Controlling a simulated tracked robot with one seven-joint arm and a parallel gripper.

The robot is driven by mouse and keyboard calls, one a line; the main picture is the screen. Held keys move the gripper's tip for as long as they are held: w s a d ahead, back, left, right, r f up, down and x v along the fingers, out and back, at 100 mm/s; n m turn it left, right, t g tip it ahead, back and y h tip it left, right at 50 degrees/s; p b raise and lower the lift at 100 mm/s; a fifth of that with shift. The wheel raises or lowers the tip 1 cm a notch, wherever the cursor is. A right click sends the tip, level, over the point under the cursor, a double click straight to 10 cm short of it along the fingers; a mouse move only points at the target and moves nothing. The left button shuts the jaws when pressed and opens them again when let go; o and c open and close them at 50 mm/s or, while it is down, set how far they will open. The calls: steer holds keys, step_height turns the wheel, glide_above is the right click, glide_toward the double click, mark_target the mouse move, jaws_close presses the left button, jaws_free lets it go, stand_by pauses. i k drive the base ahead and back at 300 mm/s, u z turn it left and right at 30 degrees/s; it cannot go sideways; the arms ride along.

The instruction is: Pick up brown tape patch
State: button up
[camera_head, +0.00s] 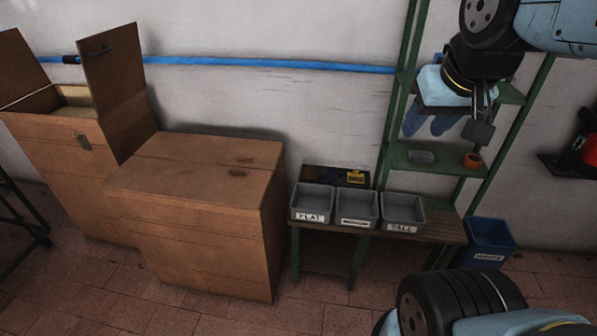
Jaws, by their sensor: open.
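I cannot make out a brown tape patch for certain. Two small brown pieces (241,165) lie on the lid of the closed brown chest, too small to identify. A small orange-brown roll-like thing (472,160) sits on the green shelf. My gripper (478,124) is open at the upper right, pointing down in front of the green rack. It appears above the orange-brown thing in the picture, apart from it, and I see nothing held.
Three grey bins (357,222) stand on a low bench, with a dark box (322,175) behind. A small grey tray (421,157) sits on the green shelf (442,165). A blue waste bin (487,258) stands right. The closed chest (197,234) and an open chest (60,170) fill the left.

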mark_target(310, 173)
steer(key=u, duration=0.05)
steer(key=k, duration=0.3)
steer(key=z, duration=0.15)
steer(key=i, duration=1.4)
steer(key=u, duration=0.05)
